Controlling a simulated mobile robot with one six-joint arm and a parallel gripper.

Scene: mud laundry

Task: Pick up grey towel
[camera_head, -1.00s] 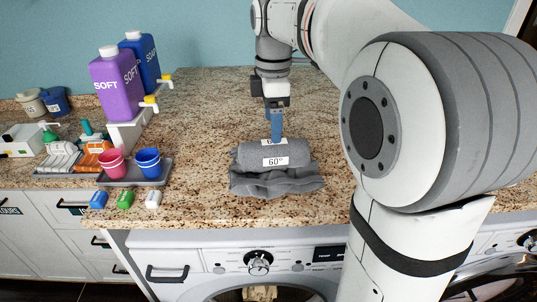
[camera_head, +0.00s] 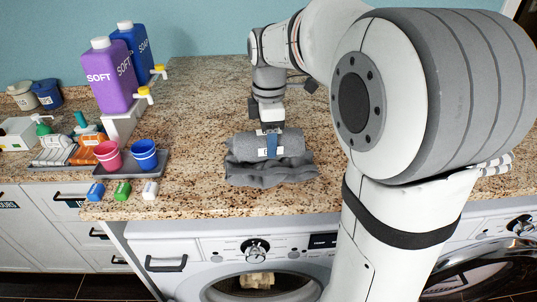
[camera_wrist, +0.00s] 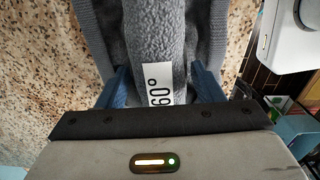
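The grey towel (camera_head: 290,143) lies on the granite counter, a rolled part at the back with a crumpled grey fold in front. It bears a white label reading 60°. My gripper (camera_head: 272,148) points down over the towel's rolled part. In the wrist view the towel (camera_wrist: 155,40) runs between the two blue fingers of my gripper (camera_wrist: 162,88), one on each side of the roll. The fingers stand apart, with the left finger close to the roll. Whether they press on the towel is not clear. The towel still rests on the counter.
A grey tray (camera_head: 176,165) with a pink cup (camera_head: 108,155) and a blue cup (camera_head: 145,155) stands left. Purple (camera_head: 109,80) and blue (camera_head: 141,45) bottles rise behind. Small blue, green and white items line the front. A washing machine (camera_head: 215,245) is below. The counter behind is clear.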

